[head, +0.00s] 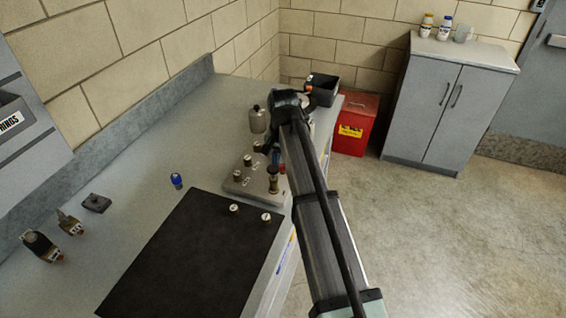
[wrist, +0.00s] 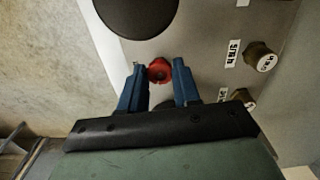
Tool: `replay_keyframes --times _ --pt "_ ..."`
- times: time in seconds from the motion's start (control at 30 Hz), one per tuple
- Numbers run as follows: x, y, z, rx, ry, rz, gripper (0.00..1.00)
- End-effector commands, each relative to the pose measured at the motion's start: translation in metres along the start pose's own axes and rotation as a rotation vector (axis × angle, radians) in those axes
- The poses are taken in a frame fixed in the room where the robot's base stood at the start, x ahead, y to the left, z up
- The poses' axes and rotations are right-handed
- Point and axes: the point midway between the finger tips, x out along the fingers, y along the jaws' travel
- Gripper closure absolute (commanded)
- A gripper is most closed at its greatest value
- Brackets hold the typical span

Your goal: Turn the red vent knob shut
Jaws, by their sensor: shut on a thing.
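The red vent knob (wrist: 160,70) shows in the wrist view, on a grey metal plate (wrist: 200,40). My gripper (wrist: 159,76) has its two blue fingers on either side of the knob and is shut on it. In the head view my gripper (head: 276,158) is low over the right side of the bench, at the grey plate (head: 238,187) with brass fittings. A small bit of red shows beside the fingers there. My arm hides much of this area, and the knob's turn angle cannot be read.
In the wrist view a dark round part (wrist: 137,14) is close beyond the knob, and labelled brass fittings (wrist: 260,56) stand right. In the head view a steel bottle (head: 257,120) and black bin (head: 323,90) stand behind. A black mat (head: 185,260) lies in front.

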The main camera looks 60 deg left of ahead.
Motion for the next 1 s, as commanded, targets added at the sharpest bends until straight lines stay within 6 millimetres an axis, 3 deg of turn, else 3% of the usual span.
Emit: replay_keyframes --times 0.4,0.97,1.0 --pt "-0.0005 -0.0002 -0.0004 0.183 0.001 -0.001 0.99" --pt "-0.0005 -0.0002 -0.0005 0.207 0.001 -0.001 0.99" --pt "-0.0005 -0.0002 -0.0005 0.207 0.001 -0.001 0.64"
